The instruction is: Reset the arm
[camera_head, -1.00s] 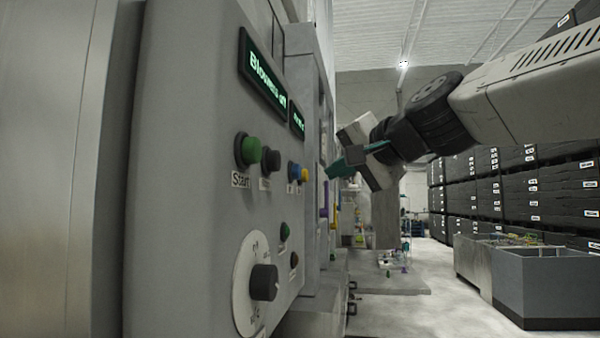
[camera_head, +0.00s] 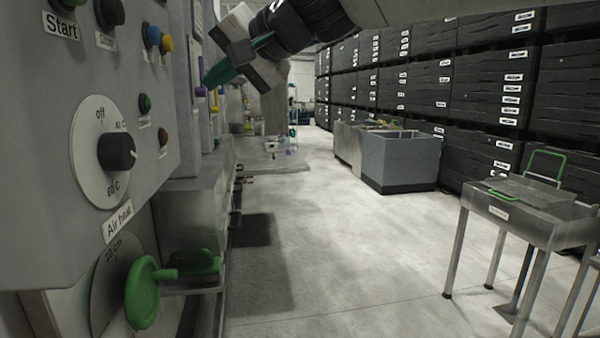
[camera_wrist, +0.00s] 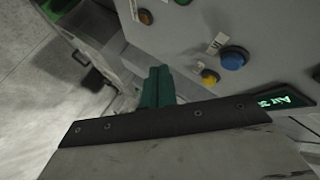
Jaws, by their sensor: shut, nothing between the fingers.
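My gripper (camera_head: 207,82) is at the upper left of the head view, with its green fingers pointing left toward the grey control panel (camera_head: 40,190). It is shut and empty. In the wrist view the two green fingers (camera_wrist: 157,84) lie together with nothing between them. They appear apart from the panel. A blue button (camera_wrist: 233,58) and a yellow button (camera_wrist: 209,77) show to the right of the fingers in the wrist view.
The panel has an "Air heat" dial (camera_head: 117,152), and a green handle (camera_head: 143,292) sits below it. A metal cart (camera_head: 520,215) stands at the right. Grey bins (camera_head: 400,160) and stacked black crates (camera_head: 500,90) stand behind. The middle floor (camera_head: 340,240) is clear.

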